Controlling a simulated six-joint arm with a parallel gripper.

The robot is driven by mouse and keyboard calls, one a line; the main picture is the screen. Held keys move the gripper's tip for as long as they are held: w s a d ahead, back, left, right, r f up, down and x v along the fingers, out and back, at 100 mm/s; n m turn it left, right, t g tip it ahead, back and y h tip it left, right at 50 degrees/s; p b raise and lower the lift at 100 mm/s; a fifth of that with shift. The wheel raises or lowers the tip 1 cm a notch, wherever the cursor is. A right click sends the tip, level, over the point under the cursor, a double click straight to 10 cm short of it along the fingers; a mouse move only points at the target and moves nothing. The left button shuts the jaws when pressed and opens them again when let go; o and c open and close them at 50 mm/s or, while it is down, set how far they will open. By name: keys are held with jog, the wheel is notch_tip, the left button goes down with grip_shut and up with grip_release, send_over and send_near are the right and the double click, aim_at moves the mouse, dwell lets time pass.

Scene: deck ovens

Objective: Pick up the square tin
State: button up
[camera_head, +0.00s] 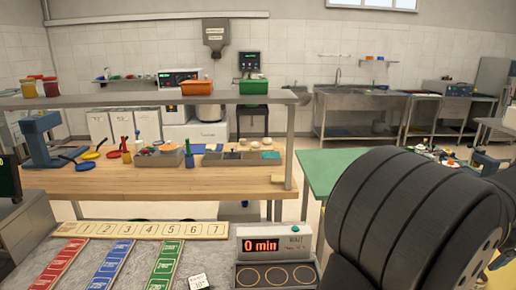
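I cannot make out a square tin for certain in the head view. A grey open-topped container (160,159) with small items in it stands on the wooden worktop (130,182), but I cannot tell whether it is a tin. A low grey compartmented tray (238,160) lies to its right. My gripper does not show. A large black ribbed rounded form fills the lower right and hides part of the green table and what lies behind.
A shelf (150,101) above the worktop carries an orange bin (196,87) and a green bin (250,87). In front are a numbered strip (140,230), coloured strips (110,263) and a "0 min" timer (270,244). The green table (322,172) is partly bare.

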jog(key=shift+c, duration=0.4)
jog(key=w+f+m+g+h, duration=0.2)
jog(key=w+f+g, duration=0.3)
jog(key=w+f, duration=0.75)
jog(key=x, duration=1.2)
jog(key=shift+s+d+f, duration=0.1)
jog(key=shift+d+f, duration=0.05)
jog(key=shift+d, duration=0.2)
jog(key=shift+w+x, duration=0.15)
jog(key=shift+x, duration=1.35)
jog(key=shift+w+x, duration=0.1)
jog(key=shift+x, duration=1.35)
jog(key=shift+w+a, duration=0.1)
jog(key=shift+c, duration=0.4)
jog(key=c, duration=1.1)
